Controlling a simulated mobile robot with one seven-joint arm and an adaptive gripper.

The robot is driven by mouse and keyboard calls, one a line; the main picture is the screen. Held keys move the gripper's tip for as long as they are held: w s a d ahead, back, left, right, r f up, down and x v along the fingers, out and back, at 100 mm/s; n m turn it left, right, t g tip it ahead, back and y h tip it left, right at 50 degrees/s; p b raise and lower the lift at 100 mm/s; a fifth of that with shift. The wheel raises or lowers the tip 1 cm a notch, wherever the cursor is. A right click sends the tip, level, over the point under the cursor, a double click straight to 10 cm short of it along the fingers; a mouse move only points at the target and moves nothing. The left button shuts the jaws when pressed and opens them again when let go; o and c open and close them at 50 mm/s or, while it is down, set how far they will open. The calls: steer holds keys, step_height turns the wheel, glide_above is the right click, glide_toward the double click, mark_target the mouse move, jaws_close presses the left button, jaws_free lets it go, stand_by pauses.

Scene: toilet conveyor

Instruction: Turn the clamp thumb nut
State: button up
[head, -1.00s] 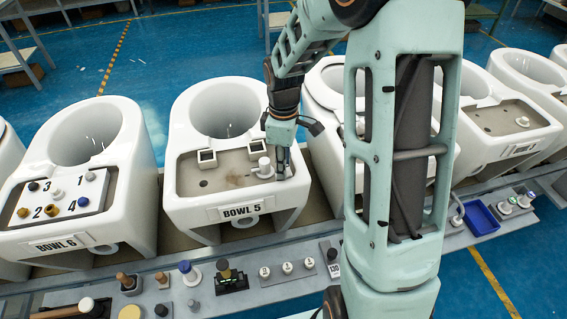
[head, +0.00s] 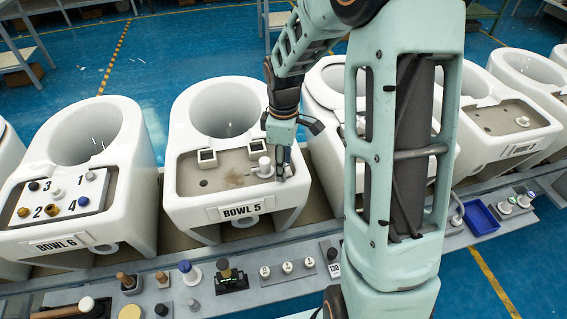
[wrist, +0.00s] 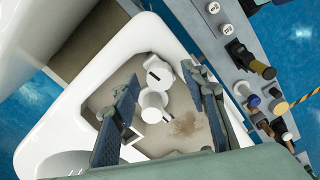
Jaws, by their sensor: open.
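My gripper (head: 283,172) points down over the right side of the Bowl 5 deck (head: 222,178). A white fitting (head: 263,168) with a round base stands on the deck just left of the fingers. In the wrist view my gripper (wrist: 160,78) is open, with its two dark blue finger pads apart. Between and beyond the pads are a white round piece (wrist: 158,72) with a dark mark and a white cylinder (wrist: 152,105). I cannot tell for certain which is the clamp thumb nut. Nothing is held, and the contact of the fingers with the fittings is unclear.
Bowl 6 (head: 80,135) stands to the left, and more bowls stand right. A grey rail (head: 215,300) with several knobs and plungers runs along the front. My arm hides part of the right side.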

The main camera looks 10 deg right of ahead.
step_height(320, 180, up, 12)
stand_by(0.4)
steer(key=shift+w, duration=0.15)
